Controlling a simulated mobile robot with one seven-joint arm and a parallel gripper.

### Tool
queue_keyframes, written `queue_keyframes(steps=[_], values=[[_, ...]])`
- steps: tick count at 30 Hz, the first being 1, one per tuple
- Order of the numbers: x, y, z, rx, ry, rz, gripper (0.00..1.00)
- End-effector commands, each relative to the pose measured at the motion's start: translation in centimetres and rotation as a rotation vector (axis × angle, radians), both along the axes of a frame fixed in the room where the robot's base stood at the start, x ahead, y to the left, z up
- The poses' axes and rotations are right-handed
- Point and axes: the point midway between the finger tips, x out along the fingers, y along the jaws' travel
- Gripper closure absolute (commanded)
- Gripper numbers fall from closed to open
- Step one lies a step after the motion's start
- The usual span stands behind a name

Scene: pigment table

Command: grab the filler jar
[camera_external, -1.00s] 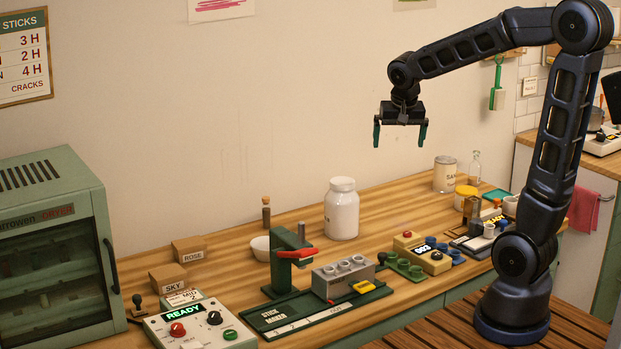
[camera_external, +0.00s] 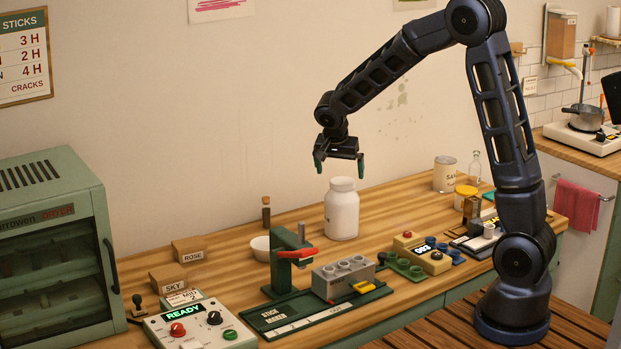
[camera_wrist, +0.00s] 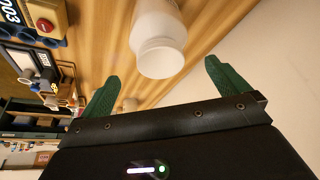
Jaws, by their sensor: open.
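A white lidded jar (camera_external: 342,212), which I take to be the filler jar, stands upright on the wooden table near the wall; no label on it is readable. My gripper (camera_external: 339,168) is above the jar in the external view, with its green fingers pointing down and apart. In the wrist view the white jar (camera_wrist: 160,45) is seen from above, between the lines of the two open green fingers (camera_wrist: 160,85) and beyond their tips. The fingers do not touch it, and nothing is between them.
The stick maker (camera_external: 292,260) with its green post and red handle stands to the left in front of the jar. A white bowl (camera_external: 261,248) is left of it. A cream SAND can (camera_external: 445,174) stands at right. The tabletop close around the jar is clear.

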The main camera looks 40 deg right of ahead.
Motion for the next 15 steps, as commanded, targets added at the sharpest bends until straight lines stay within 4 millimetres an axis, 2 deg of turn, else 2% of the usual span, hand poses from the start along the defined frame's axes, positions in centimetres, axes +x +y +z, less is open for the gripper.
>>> queue_keyframes(steps=[6,15], values=[[0.6,-1.1,-3.0,0.0,0.004,0.0,0.0],[1.0,-1.5,-4.5,-0.001,0.002,0.0,0.0]])
